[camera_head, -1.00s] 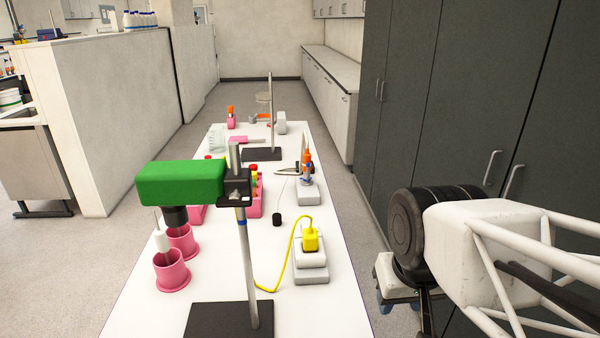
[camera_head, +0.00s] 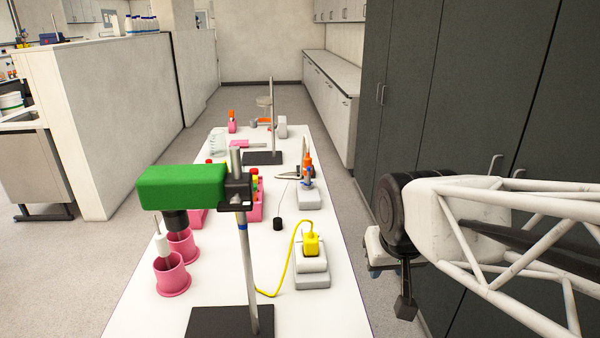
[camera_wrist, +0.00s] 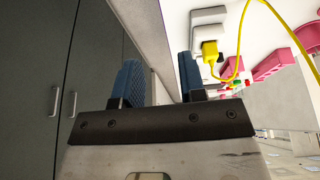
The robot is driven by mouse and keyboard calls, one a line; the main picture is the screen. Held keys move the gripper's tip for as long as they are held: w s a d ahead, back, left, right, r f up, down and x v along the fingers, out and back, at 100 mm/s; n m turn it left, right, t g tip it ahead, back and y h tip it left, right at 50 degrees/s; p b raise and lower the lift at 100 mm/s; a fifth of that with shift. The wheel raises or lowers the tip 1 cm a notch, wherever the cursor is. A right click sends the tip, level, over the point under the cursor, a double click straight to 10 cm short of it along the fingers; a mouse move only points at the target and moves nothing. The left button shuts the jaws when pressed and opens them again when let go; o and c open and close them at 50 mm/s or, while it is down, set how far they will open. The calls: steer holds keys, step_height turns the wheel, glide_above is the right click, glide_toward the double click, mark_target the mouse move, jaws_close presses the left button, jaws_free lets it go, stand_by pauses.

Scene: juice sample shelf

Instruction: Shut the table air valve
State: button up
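A blue fitting with an orange top (camera_head: 307,166) stands upright on a grey block (camera_head: 309,199) near the table's right edge; it may be the air valve, but I cannot tell for sure, nor read its setting. My gripper (camera_head: 378,267) is off the right side of the table, apart from everything on it, and partly hidden by my wrist in the head view. In the wrist view my gripper (camera_wrist: 158,62) shows two blue fingers spread apart with nothing between them.
A yellow plug (camera_head: 311,243) with a yellow cable sits on a grey block at the near right edge; the plug also shows in the wrist view (camera_wrist: 210,52). A green stand-mounted device (camera_head: 182,187) overhangs pink cups (camera_head: 172,274). Dark cabinets (camera_head: 440,110) stand close on the right.

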steer(key=w+t, duration=0.4)
steer(key=w, duration=1.3)
steer(key=n+t+y, duration=0.2)
steer(key=t+y, duration=0.2)
steer(key=t, duration=0.5)
glide_toward(309, 172)
steer(key=shift+w+a+f, duration=0.1)
steer(key=shift+w+a, duration=0.05)
steer(key=shift+w, duration=0.4)
steer(key=shift+w, duration=0.15)
steer(key=shift+x, duration=3.7)
steer(key=shift+c, duration=0.2)
jaws_close()
